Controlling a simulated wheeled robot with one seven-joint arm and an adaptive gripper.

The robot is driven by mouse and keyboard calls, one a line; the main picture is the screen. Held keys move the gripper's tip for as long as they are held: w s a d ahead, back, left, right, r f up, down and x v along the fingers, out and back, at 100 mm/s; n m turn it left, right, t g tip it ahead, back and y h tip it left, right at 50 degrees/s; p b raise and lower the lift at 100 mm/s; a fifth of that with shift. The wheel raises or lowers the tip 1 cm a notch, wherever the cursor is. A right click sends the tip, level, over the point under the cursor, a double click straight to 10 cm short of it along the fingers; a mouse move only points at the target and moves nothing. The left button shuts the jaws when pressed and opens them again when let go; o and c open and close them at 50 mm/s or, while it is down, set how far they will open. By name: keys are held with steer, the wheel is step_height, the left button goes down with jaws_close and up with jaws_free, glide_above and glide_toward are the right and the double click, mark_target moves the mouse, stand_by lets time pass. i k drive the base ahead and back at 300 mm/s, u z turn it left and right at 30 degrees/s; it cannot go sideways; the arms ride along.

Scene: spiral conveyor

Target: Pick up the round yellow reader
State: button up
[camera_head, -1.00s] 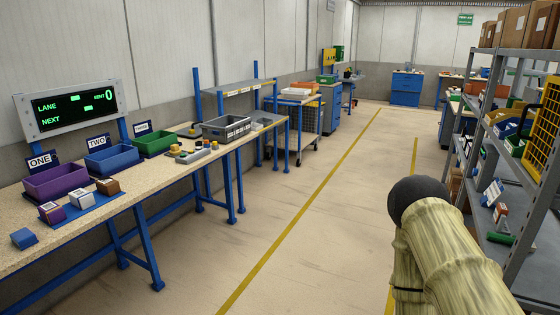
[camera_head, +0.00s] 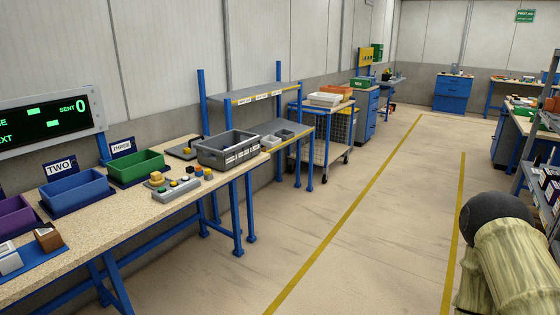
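Small yellow things stand near the far end of the long workbench (camera_head: 120,222). One is a rounded yellow piece (camera_head: 157,177) by a grey button box (camera_head: 177,190). Another small yellow piece (camera_head: 187,150) sits on a dark pad behind it. They are too small to tell which is the round yellow reader. My gripper is not in view. Only a pale, streaked part of my arm with a dark rounded end shows at the lower right, well apart from the bench.
Purple (camera_head: 12,222), blue (camera_head: 82,193) and green (camera_head: 140,168) bins line the bench, with a grey crate (camera_head: 228,150) at its end. A trolley (camera_head: 318,150) stands beyond. The floor aisle (camera_head: 345,235) is clear. Shelving (camera_head: 540,190) stands at the right.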

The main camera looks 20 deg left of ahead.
mark_target(156, 180)
steer(key=u, duration=0.55)
steer(key=i, duration=1.1)
steer(key=u, duration=0.95)
